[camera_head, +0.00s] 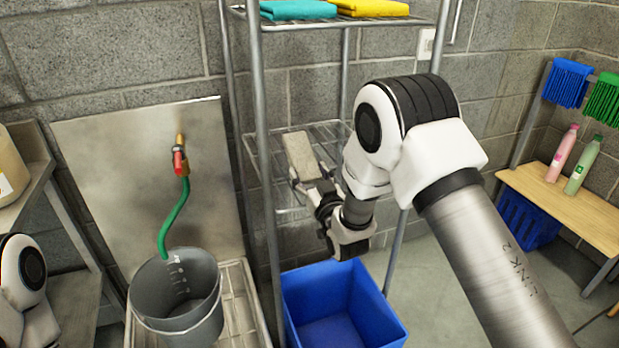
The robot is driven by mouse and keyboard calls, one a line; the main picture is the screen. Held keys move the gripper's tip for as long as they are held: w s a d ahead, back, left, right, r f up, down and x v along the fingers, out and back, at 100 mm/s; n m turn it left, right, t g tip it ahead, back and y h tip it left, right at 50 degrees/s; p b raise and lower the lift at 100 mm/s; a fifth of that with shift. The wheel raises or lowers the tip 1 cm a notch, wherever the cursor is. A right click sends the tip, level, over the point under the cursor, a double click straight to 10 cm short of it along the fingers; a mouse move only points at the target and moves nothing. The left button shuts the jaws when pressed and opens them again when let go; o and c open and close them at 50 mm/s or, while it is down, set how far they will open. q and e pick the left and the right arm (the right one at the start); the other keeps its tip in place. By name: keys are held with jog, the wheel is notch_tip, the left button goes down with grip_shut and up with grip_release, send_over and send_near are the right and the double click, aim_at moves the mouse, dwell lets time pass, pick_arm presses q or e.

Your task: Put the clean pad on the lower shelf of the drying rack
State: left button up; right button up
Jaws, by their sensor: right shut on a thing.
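The pad (300,152) is a flat, pale grey-beige slab. My right gripper (310,183) is shut on its near end and holds it tilted at the lower wire shelf. The drying rack (259,110) is a metal frame with an upper shelf (350,22) and a lower wire shelf (262,145). I cannot tell whether the pad touches the lower shelf. My right arm hides the right part of that shelf. Part of my left arm shows at the lower left edge, but its gripper is out of view.
Folded teal (298,9) and yellow (371,7) cloths lie on the upper shelf. A blue bin (345,300) stands below the rack. A grey bucket (178,300) with a green hose (175,218) stands to the left. A wooden bench (560,205) with bottles is at right.

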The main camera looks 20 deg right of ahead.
jog(key=shift+w+d+f, duration=0.1)
jog(key=shift+f, duration=0.45)
jog(key=o, duration=1.1)
jog(key=shift+o, duration=0.2)
